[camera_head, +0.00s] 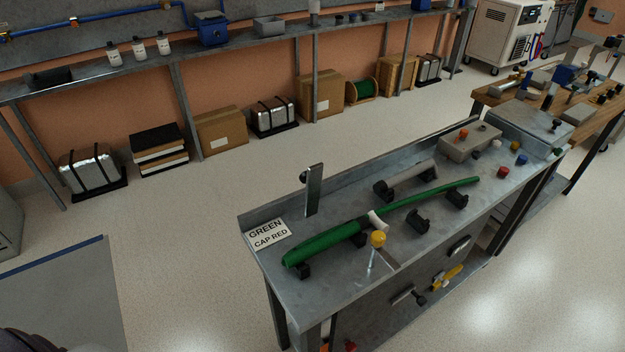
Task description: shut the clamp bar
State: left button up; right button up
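A flat metal bar (314,190), which looks like the clamp bar, stands upright at the back of the grey bench (330,292), raised away from the green hose. A small dark knob (304,177) is beside its upper part. The thick green hose (325,242) lies on black cradles and narrows to the right, with a whitish collar (376,220) around its middle. A yellow knob (378,239) on a thin tilted metal rod stands in front of the hose, beside a small metal plate (386,259). Neither of my grippers shows.
A sign (268,234) reading "GREEN CAP RED" is at the bench's left end. A grey cylinder (411,178) lies behind the hose. Coloured caps, including a red one (502,171), and a grey box (470,142) are at the right.

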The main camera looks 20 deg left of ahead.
aim_at(311, 178)
jog(key=i+j+z, duration=0.15)
jog(key=j+z, duration=0.25)
jog(key=j, duration=0.35)
jog(key=j+z, duration=0.4)
jog(key=j, duration=0.35)
jog(key=j+z, duration=0.4)
jog(key=j, duration=0.35)
